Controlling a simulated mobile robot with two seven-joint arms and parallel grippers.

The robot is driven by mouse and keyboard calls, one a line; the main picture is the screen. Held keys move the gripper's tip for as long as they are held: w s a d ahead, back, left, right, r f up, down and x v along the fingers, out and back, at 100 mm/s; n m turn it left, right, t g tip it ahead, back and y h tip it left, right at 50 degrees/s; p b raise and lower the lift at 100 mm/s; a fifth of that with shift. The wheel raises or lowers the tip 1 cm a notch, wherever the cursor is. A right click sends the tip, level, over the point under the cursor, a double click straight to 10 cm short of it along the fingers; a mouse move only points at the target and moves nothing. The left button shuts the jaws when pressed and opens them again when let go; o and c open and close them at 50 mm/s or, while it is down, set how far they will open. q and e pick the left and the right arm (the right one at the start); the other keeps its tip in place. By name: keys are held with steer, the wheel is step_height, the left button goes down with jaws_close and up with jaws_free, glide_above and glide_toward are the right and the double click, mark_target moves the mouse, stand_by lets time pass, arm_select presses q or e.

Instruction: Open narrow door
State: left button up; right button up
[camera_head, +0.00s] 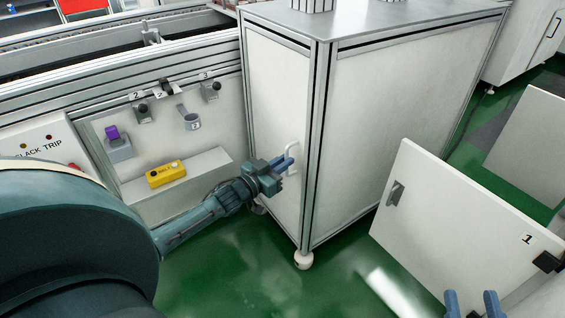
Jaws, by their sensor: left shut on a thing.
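The narrow door (270,105) is the white panel on the cabinet's narrow face, and it looks closed in its metal frame. Its white D-shaped handle (294,150) is at the lower right of the panel. My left gripper (285,162) is shut on the handle, covering part of it. My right gripper (473,303) shows only as two blue fingertips at the bottom edge. They are apart with nothing seen between them.
A white panel marked 1 (455,215) stands right of the cabinet. Left of the cabinet, a wall panel carries hooks, a purple item (111,132) and a yellow box (166,173). Green floor (235,265) is clear before the cabinet, whose foot (304,260) juts low.

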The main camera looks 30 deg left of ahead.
arm_select(q)
jaws_close()
steer(key=shift+s, duration=0.1)
